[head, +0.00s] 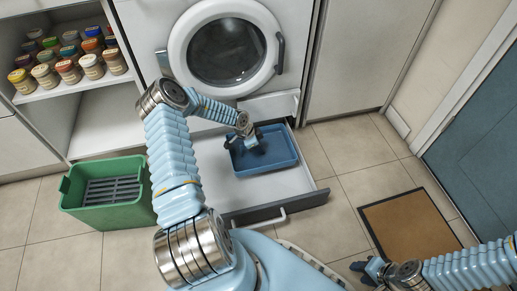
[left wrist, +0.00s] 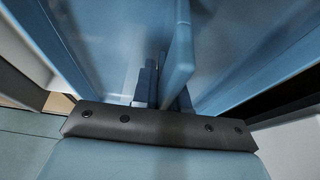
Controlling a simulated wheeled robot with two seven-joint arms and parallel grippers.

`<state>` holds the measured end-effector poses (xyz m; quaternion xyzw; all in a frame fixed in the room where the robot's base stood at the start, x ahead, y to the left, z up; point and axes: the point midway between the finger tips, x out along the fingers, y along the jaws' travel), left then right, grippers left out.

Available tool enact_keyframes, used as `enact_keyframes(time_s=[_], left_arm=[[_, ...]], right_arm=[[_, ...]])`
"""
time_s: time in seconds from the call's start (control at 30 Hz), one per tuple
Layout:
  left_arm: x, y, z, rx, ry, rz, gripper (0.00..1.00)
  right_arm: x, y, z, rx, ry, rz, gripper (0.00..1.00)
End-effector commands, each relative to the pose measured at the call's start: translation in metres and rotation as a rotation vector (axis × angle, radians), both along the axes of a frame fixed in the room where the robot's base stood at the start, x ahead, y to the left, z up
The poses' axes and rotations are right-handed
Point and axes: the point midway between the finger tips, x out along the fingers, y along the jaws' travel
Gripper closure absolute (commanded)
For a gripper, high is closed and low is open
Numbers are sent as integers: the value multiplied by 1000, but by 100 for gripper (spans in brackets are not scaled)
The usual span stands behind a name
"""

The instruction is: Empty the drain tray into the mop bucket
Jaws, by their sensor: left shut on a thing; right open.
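The blue drain tray (head: 270,169) is in the head view, inside or just above the pulled-out drawer under the washing machine. It looks roughly level and no liquid can be made out in it. My left gripper (head: 246,142) is at the tray's left side, shut on its wall. In the left wrist view the blue wall (left wrist: 181,55) runs between the fingers. The green mop bucket (head: 112,213) stands on the floor at the left, with a dark slatted grid in its top. My right gripper (head: 366,270) is open and empty at the lower right, over the floor.
The open drawer (head: 285,207) has a dark front with a pale handle. The washing machine (head: 224,45) stands behind it. A shelf (head: 68,90) of several jars is at upper left. A brown doormat (head: 408,232) lies at right, before a blue door (head: 485,145).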

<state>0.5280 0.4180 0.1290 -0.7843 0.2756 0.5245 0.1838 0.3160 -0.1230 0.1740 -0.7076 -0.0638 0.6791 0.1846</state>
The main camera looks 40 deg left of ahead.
Motion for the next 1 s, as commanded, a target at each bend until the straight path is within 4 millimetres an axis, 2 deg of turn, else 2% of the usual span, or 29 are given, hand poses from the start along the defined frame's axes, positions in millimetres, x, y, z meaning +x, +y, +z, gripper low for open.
enact_keyframes(time_s=[0.03, 0.23, 0.4, 0.6, 0.8, 1.0], left_arm=[[-8, -3, 16, 2, 1, -1, 100], [-38, -18, 56, 3, 0, 0, 100], [-72, -36, 69, 3, 0, -3, 100], [-99, -50, 80, 1, 1, -1, 100], [-112, -58, 86, 0, -1, -1, 100], [-116, -58, 88, 0, 0, 1, 100]], right_arm=[[0, 0, 10, 0, 1, 0, 57], [1, -2, 24, -4, -3, -2, 57], [1, -2, 28, -6, -4, -3, 57], [1, -3, 30, -7, -5, -4, 57], [1, -3, 31, -7, -6, -5, 57], [1, -3, 31, -7, -6, -5, 57]])
